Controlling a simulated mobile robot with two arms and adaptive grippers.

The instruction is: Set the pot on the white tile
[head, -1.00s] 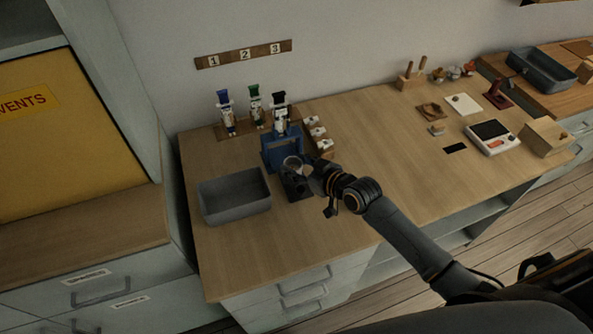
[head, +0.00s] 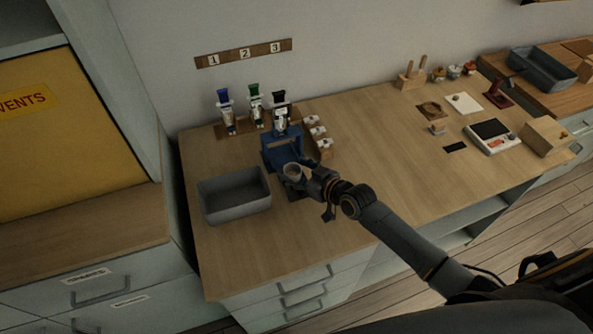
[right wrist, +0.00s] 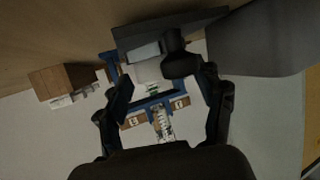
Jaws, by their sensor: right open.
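In the right wrist view a pale rounded body, likely the pot (right wrist: 148,72), shows between the open fingers of the gripper (right wrist: 150,78); contact cannot be told. My left gripper is not in view.
A grey bin (head: 235,196) stands just left of the gripper. A scale (head: 491,136) and small lidded jars (head: 453,72) are near the tile. The counter's middle is clear.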

